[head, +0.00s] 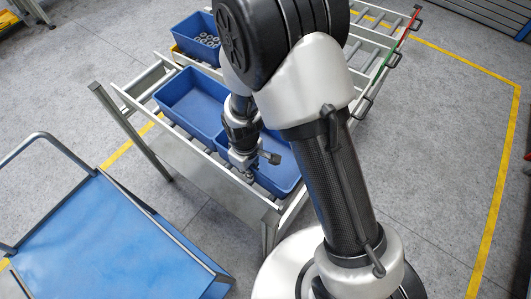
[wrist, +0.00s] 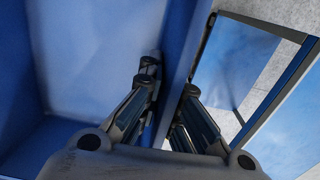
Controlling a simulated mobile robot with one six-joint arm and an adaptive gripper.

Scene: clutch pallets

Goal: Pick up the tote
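A blue tote (head: 283,178) sits at the near end of the roller rack, partly hidden behind my arm. My gripper (head: 246,170) points down at its near left wall. In the wrist view, the tote's inside (wrist: 95,60) fills the left side, and no contents show in the visible part. The tote's wall runs between the two fingers of my gripper (wrist: 170,78), one finger inside the tote and one outside. The fingers are close together on the wall. Their exact contact is hard to see.
A second blue tote (head: 163,99) is just behind on the rack (head: 128,101), and another tote (head: 178,35) with metal rings is farther back. A cart with a blue top (head: 100,240) stands at the lower left. Open floor (head: 440,140) lies to the right.

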